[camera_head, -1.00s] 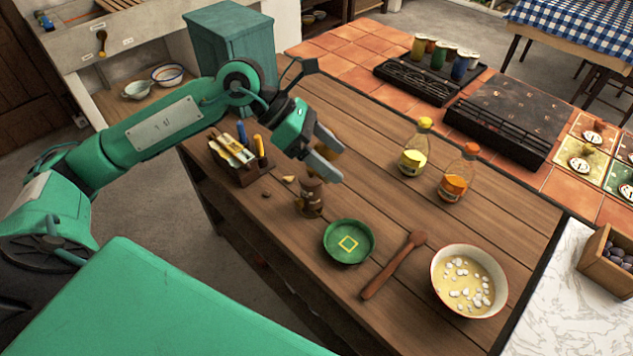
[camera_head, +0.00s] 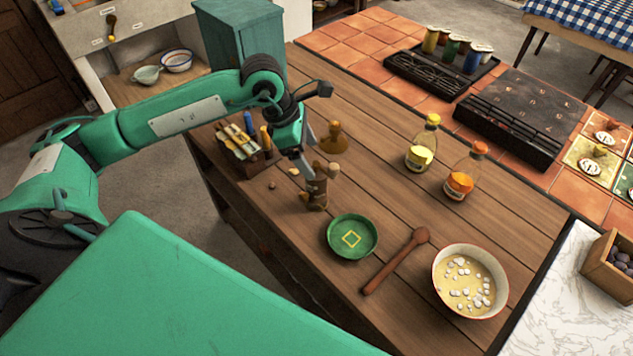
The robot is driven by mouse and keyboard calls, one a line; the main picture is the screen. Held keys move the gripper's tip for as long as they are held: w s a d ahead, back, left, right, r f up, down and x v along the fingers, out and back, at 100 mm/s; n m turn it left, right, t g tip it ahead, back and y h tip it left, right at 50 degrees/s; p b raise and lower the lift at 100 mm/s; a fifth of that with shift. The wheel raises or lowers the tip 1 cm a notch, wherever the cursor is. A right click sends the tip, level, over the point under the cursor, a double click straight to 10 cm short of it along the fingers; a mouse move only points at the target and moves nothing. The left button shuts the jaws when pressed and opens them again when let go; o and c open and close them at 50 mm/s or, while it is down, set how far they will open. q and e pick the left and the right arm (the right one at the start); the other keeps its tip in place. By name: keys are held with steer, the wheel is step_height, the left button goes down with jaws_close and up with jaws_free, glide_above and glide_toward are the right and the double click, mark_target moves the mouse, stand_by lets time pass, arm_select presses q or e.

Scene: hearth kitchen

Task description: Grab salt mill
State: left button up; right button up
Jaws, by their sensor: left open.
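A brown wooden mill (camera_head: 317,194), which I take for the salt mill, stands upright on the wooden counter, left of the green dish. My left gripper (camera_head: 317,160) is open at the mill's upper part, its fingers pointing down to the right. The fingers hide part of the mill's top, and I cannot tell whether they touch it. A golden-brown pear-shaped object (camera_head: 333,140) stands just behind the gripper. My right gripper is not in view.
A green dish (camera_head: 365,221), a wooden spoon (camera_head: 397,262) and a bowl (camera_head: 437,285) lie to the right. Two bottles, yellow (camera_head: 420,157) and orange (camera_head: 462,184), stand farther back. A utensil holder (camera_head: 262,160) is left of the gripper. Small crumbs lie near the mill.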

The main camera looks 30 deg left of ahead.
mark_target(315, 163)
arm_select(q)
steer(key=shift+d+f+p, duration=0.2)
steer(key=shift+f+p, duration=0.1)
steer(key=shift+f, duration=0.1)
steer(key=p+x, duration=0.1)
steer(key=x, duration=0.2)
steer(key=shift+w+d+f, duration=0.1)
steer(key=shift+w+f, duration=0.05)
steer(key=shift+f, duration=0.45)
steer(key=shift+c, duration=0.6)
steer(key=c, duration=1.5)
steer(key=shift+w, duration=0.1)
jaws_close()
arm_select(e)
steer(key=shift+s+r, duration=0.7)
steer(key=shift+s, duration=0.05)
